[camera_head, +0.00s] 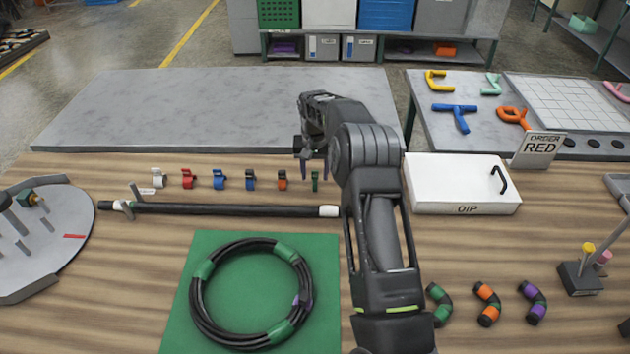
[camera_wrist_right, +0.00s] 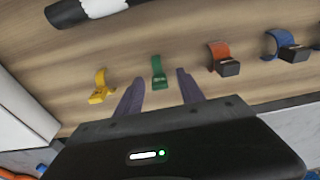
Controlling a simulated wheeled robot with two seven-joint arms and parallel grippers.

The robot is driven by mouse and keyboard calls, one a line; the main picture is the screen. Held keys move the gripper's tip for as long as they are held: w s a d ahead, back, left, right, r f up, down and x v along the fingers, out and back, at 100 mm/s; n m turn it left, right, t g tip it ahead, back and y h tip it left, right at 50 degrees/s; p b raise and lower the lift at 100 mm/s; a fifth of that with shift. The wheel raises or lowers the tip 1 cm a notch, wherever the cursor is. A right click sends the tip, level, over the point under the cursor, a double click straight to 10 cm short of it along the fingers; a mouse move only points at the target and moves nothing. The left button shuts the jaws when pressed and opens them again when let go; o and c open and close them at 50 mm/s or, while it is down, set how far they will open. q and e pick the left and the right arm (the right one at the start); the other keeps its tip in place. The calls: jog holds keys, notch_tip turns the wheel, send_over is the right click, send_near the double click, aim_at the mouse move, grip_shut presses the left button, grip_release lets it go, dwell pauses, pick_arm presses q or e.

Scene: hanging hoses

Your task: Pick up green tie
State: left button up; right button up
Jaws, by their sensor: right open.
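The green tie (camera_head: 315,181) stands at the right end of the visible row of ties in the head view, behind the black straight hose (camera_head: 230,209). In the right wrist view the green tie (camera_wrist_right: 158,72) appears just beyond the fingertips, in line with the gap between them. My right gripper (camera_wrist_right: 160,88) is open and empty. In the head view my right gripper (camera_head: 310,158) hangs close behind the green tie, partly hidden by its own wrist. My left gripper is not in view.
An orange tie (camera_wrist_right: 222,58) and a yellow tie (camera_wrist_right: 101,87) flank the green one. A coiled hose (camera_head: 204,322) with green bands lies on a green mat (camera_head: 327,255). A white DIP box (camera_head: 455,180) stands to the right. Clear wood lies left of the mat.

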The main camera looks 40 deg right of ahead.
jog(key=shift+c, duration=0.2)
dwell(0.4)
grip_shut()
dwell(0.4)
